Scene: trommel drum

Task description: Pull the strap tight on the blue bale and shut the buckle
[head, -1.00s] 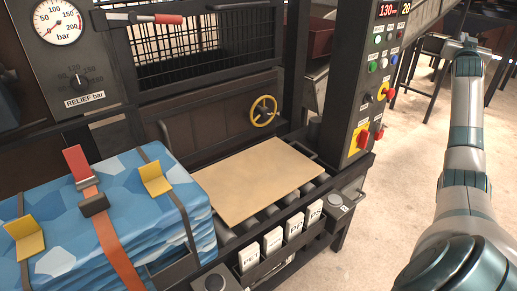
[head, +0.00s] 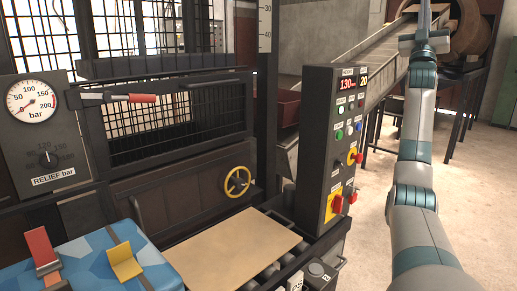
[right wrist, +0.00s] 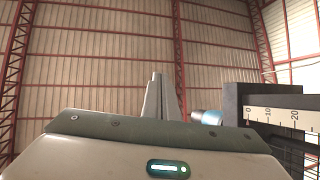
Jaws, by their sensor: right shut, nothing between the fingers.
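The blue bale (head: 90,262) is at the lower left of the head view, cut off by the bottom edge. The orange strap (head: 54,281) crosses its top, mostly out of frame. The buckle (head: 47,268) sits on the strap, and its red lever (head: 38,246) stands up at a tilt. My right arm reaches upward at the right of the head view, well away from the bale. In the right wrist view my right gripper (right wrist: 158,78) has its fingers together and empty, pointing up toward the roof. My left gripper is not in view.
A yellow corner piece (head: 125,262) sits on the bale. A tan board (head: 225,250) lies on rollers to its right. A control post (head: 330,150) stands between the board and my right arm. The press frame with gauge (head: 33,98) and red-handled lever (head: 142,98) rises behind.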

